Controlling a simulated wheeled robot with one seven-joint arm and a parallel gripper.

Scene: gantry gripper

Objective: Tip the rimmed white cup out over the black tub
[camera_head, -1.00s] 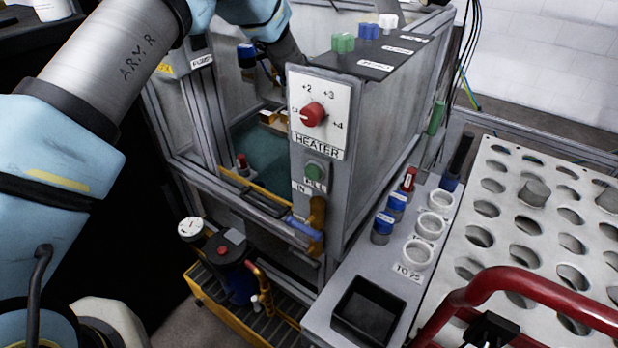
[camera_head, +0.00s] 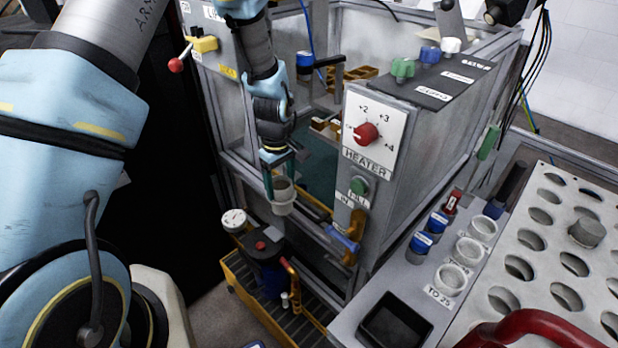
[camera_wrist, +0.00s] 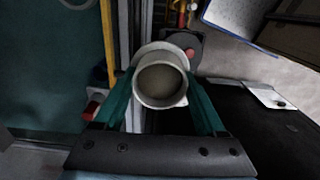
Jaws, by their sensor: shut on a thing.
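The rimmed white cup (camera_head: 283,207) is held upright in front of the heater cabinet's open side. In the wrist view the cup (camera_wrist: 160,103) shows its round opening, with a dull grey-brown inside; I cannot tell whether that is contents or the bottom. My gripper (camera_head: 280,178) is shut on the cup, its green fingers on either side; the gripper (camera_wrist: 160,82) also shows in the wrist view. The black tub (camera_head: 397,322) sits on the grey bench at lower right, apart from and right of the cup. Its visible inside looks dark and empty.
The heater cabinet (camera_head: 362,165), with red knob and blue handle, stands between the cup and the bench. White round holders (camera_head: 452,278) and blue-capped jars (camera_head: 421,242) stand behind the tub. A red rail (camera_head: 530,325) is right of it. A pump (camera_head: 268,262) is below the cup.

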